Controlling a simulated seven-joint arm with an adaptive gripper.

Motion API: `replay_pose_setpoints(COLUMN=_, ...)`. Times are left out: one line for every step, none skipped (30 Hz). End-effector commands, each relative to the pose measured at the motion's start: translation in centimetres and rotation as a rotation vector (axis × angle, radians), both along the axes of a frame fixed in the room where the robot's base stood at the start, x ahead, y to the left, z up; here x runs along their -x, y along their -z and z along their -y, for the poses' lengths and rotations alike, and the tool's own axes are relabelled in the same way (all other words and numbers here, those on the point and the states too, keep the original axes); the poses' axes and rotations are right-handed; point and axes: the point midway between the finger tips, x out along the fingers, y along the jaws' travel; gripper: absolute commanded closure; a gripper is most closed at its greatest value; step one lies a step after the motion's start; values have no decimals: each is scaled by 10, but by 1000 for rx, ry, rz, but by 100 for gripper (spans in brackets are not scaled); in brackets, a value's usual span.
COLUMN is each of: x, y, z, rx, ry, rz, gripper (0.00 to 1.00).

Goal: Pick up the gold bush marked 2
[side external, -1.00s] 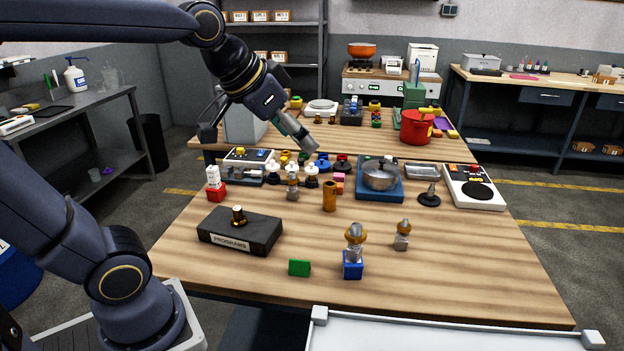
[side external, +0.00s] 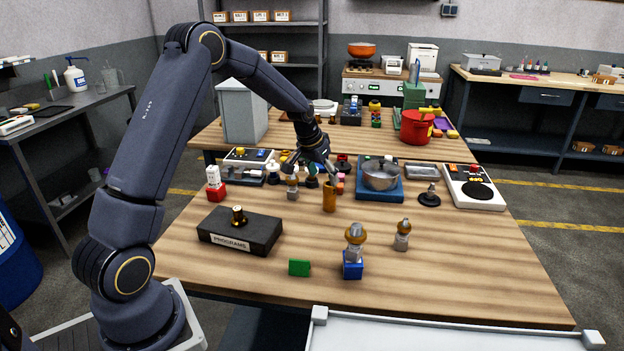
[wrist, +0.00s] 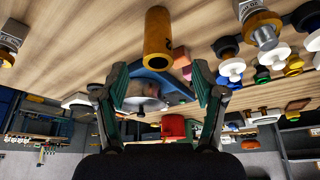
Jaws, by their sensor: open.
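A gold upright cylinder (side external: 329,199), taken to be the bush, stands on the wooden table near its middle. In the wrist view the gold bush (wrist: 158,42) shows its hollow end and a dark mark on its side, too small to read. My gripper (side external: 325,170) is just above and behind it in the side view. In the wrist view my gripper (wrist: 160,82) has its two fingers wide apart with nothing between them. The bush lies beyond the fingertips, roughly centred between them, and apart from them.
A pan on a blue base (side external: 395,192) stands right of the bush. Several small pegs and coloured parts crowd behind it. A black PROGRAMS box (side external: 226,244) carries a small brass piece (side external: 238,215). Gold-ringed posts (side external: 354,236) and a green block (side external: 299,268) stand nearer the front.

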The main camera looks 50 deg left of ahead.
Motion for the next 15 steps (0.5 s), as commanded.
replay_pose_setpoints(x=-4, y=12, z=-1, rx=1, ry=1, rz=-3, gripper=31)
replay_pose_setpoints(x=-7, y=18, z=-1, rx=1, ry=1, rz=-3, gripper=31)
replay_pose_setpoints(x=-9, y=25, z=-2, rx=0, ry=1, rz=-3, gripper=31)
replay_pose_setpoints(x=-12, y=30, z=-2, rx=0, ry=1, rz=-3, gripper=31)
replay_pose_setpoints(x=-14, y=34, z=-3, rx=0, ry=1, rz=-1, gripper=31)
replay_pose_setpoints(x=-16, y=39, z=-3, rx=0, ry=0, rz=-1, gripper=31)
replay_pose_setpoints(x=-17, y=42, z=-3, rx=0, ry=1, rz=-1, gripper=31)
replay_pose_setpoints(x=-18, y=44, z=-4, rx=0, ry=1, rz=-1, gripper=31)
replay_pose_setpoints(x=-19, y=47, z=-4, rx=0, ry=1, rz=-1, gripper=31)
replay_pose_setpoints(x=-19, y=48, z=-4, rx=0, ry=1, rz=0, gripper=31)
replay_pose_setpoints(x=-20, y=49, z=-4, rx=0, ry=1, rz=0, gripper=31)
replay_pose_setpoints(x=-21, y=52, z=-4, rx=0, ry=1, rz=0, gripper=31)
replay_pose_setpoints(x=-23, y=55, z=-4, rx=0, ry=1, rz=0, gripper=31)
replay_pose_setpoints(x=-24, y=60, z=-3, rx=0, ry=1, rz=0, gripper=31)
replay_pose_setpoints(x=-26, y=66, z=-3, rx=1, ry=1, rz=-2, gripper=31)
